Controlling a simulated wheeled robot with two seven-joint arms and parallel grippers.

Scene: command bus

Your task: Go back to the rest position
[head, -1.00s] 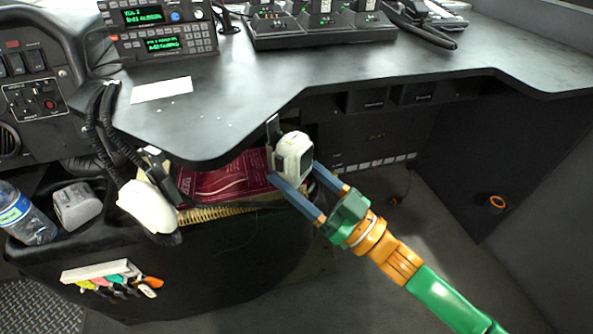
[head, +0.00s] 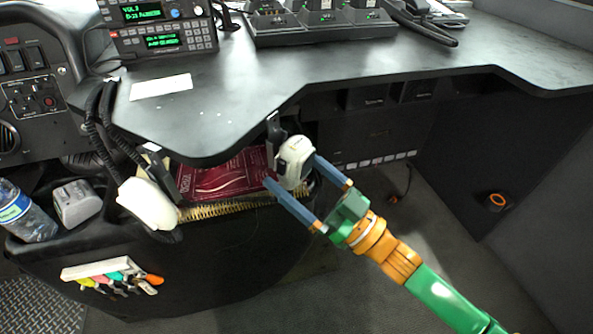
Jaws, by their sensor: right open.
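My right gripper (head: 291,170) comes in from the lower right. Its two blue fingers are spread apart at a white handset or microphone (head: 296,160) that hangs at the underside of the desk edge, by a dark clip (head: 273,134). The handset is between or just beyond the fingertips; I cannot tell whether a finger still touches it. My right arm is green and orange and reaches down to the right. My left gripper is not in view.
The black desk (head: 330,75) overhangs above the gripper. A red book (head: 222,180) lies behind the fingers. A white handset (head: 150,204), grey battery (head: 76,203) and water bottle (head: 22,214) are at left. A key rack (head: 95,270) hangs below.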

